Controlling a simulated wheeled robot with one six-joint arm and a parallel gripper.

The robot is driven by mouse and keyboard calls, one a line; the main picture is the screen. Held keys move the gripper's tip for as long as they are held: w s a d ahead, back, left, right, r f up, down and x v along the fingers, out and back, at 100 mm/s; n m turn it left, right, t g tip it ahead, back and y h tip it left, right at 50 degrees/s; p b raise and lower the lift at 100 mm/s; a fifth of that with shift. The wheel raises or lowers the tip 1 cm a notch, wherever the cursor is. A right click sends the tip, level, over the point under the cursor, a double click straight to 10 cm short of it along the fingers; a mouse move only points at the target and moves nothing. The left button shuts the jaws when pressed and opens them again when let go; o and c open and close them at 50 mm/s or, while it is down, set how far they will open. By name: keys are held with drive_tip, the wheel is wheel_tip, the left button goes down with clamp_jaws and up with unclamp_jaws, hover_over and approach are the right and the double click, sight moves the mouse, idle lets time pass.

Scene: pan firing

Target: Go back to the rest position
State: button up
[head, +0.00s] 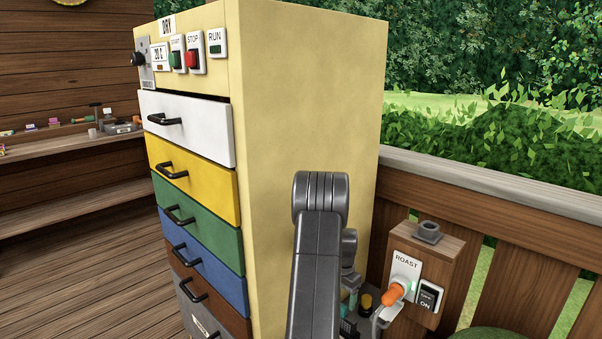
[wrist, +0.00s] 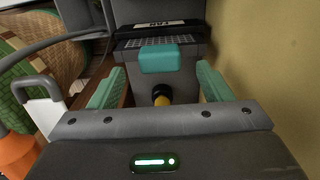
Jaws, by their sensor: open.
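My gripper (wrist: 158,80) is open in the wrist view, with a teal finger on each side. Between and beyond the fingers are a teal block (wrist: 166,58) and a dark round knob with a yellow part (wrist: 162,95); I cannot tell whether anything touches the fingers. In the head view my grey arm rises in front of the cabinet's side and hides part of it. My gripper is mostly hidden low behind the arm there.
A pale yellow cabinet (head: 300,100) with coloured drawers stands close to my arm; its white drawer (head: 187,125) juts slightly. Right is a wooden post with a ROAST panel (head: 404,270), an orange knob (head: 393,294) and an ON switch (head: 428,296). A wooden railing (head: 500,190) runs behind.

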wheel_tip(320, 180, down, 5)
drive_tip(key=shift+r, duration=0.55)
drive_tip(key=shift+r, duration=0.1)
